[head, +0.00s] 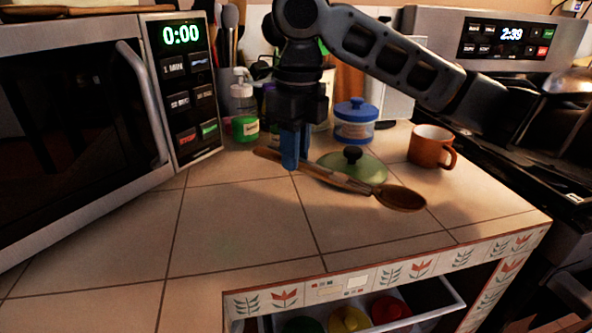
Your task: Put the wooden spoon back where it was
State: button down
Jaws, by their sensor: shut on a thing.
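The wooden spoon (402,198) is at the middle of the tiled counter, its bowl pointing right and toward the front. Its handle runs back to the left, through the blue fingers of my gripper (294,150). My gripper points down and is shut on the handle near its left end. The spoon passes in front of a green lid with a dark knob (352,166). I cannot tell whether the spoon touches the counter or is held just above it.
A microwave (100,100) stands at left. Behind my gripper are a green-labelled bottle (244,125) and a blue-lidded jar (355,122). An orange mug (430,147) stands at right, near the stove. An open drawer (420,305) holds several coloured things below. The front left counter is clear.

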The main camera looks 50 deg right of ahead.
jog(key=shift+f, duration=1.95)
jog(key=shift+f+b, duration=0.15)
jog(key=shift+b, duration=0.2)
jog(key=c, duration=1)
grip_release()
notch_tip(320, 180, up, 12)
jog(key=p, duration=0.2)
jog(key=shift+s+r, duration=0.2)
jog(key=shift+s, duration=0.05)
